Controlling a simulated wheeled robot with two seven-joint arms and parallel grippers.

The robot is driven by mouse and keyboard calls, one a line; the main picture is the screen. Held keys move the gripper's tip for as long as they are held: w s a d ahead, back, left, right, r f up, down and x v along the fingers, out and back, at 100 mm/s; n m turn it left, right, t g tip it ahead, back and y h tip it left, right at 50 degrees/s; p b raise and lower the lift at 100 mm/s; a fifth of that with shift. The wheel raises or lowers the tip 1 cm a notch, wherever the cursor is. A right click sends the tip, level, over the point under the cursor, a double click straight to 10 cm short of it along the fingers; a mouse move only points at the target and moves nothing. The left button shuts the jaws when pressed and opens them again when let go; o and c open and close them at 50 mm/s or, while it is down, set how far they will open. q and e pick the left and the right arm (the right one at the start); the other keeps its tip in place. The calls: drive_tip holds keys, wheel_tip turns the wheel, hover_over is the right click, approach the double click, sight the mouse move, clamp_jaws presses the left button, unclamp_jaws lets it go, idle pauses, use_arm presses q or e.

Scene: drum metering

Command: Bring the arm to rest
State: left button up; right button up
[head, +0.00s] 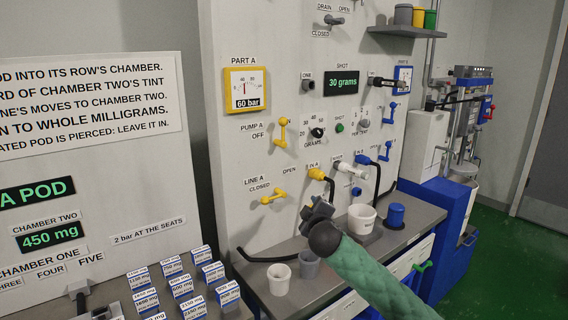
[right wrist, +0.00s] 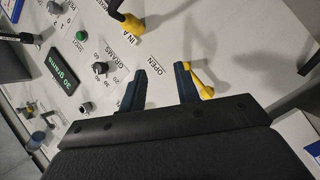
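My right arm reaches in from the lower right in the head view, and its gripper (head: 318,210) is in front of the panel, below the yellow line A lever (head: 273,197). In the right wrist view the two fingers of the right gripper (right wrist: 166,78) stand apart with only bare panel showing between them. The yellow lever (right wrist: 203,90) shows close beside the right-hand finger; I cannot tell whether they touch.
A white cup (head: 280,279), a grey cup (head: 309,264), a white tub (head: 361,218) and a blue cylinder (head: 395,215) stand on the grey counter. Several labelled boxes (head: 181,287) sit at lower left. A yellow-tipped hose (head: 317,174) sticks out near the gripper.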

use_arm(q)
drive_tip(key=shift+s+a+r+p, duration=0.1)
drive_tip(key=shift+a+r+p, duration=0.3)
drive_tip(key=shift+r, duration=0.15)
use_arm(e)
drive_tip(key=s+d+f+m+g, duration=0.2)
drive_tip(key=s+f+g, duration=0.3)
drive_tip(key=s+f, duration=0.7)
drive_tip(key=s+d+f+m+g, duration=0.1)
drive_tip(key=s+f+m+g, duration=0.3)
drive_tip(key=s+f, duration=0.9)
drive_tip(key=s+d+f+m+g, duration=0.2)
drive_tip(key=s+f, duration=1)
drive_tip(key=s, duration=2)
drive_tip(key=m+g, duration=0.2)
drive_tip(key=g, duration=0.1)
drive_tip(key=shift+s+d+f+g, duration=0.3)
drive_tip(key=shift+s, duration=0.1)
